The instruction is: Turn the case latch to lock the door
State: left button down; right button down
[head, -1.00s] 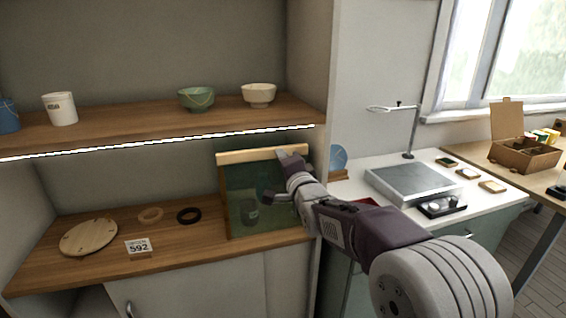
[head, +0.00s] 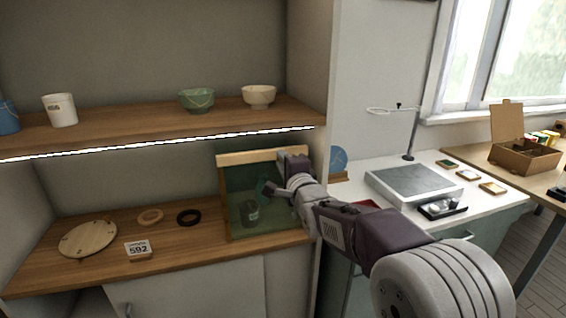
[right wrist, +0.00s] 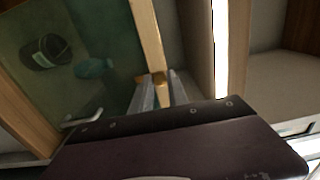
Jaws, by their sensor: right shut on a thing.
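The display case (head: 222,190) stands on the lower shelf, with a pale wooden frame and a greenish see-through door (head: 238,188). The door looks closed against the frame. In the right wrist view, a small brass latch (right wrist: 158,77) sits at the wooden door edge (right wrist: 147,35). My right gripper (right wrist: 157,86) is shut on the latch, its two grey fingers on either side of it. In the head view my right wrist covers the case's right side, hiding the latch. My left gripper is in neither view.
Behind the glass are a dark cup (head: 249,211) and a teal object (right wrist: 93,68). A pale handle (right wrist: 86,124) shows low in the wrist view. A round wooden board (head: 88,238), two rings and a number card (head: 138,249) lie left of the case. The upper shelf (head: 150,125) overhangs it.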

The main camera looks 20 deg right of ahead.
jog(key=c, duration=1.3)
grip_release()
jog(key=shift+s, duration=0.1)
jog(key=s, duration=0.9)
jog(key=shift+d, duration=0.2)
